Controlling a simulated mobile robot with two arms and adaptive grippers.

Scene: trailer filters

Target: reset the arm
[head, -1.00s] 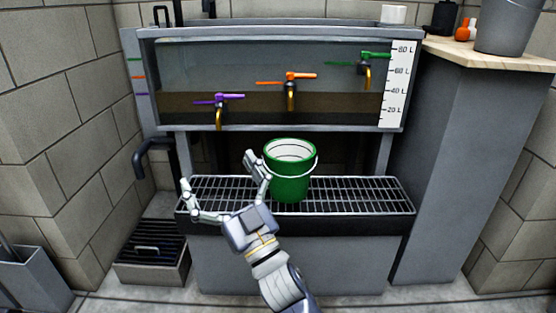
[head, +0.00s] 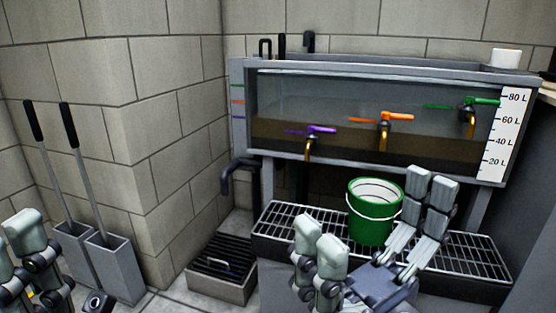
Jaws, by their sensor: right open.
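My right gripper (head: 370,213) is wide open at the lower right of the head view. Its fingers spread to both sides of the green bucket (head: 372,222) as seen from here. The gripper seems nearer to me than the bucket; I cannot tell the exact gap. The bucket stands upright on the metal grate (head: 285,228), and one finger covers a little of its right side. My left gripper (head: 18,245) shows at the lower left edge, partly cut off, so its opening cannot be judged.
A tank (head: 360,95) with purple (head: 318,130), orange (head: 392,117) and green (head: 480,102) taps stands behind the bucket. A floor box with a dark slatted top (head: 222,285) lies left of the grate. Grey holders (head: 115,268) with long handles stand at left by the wall.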

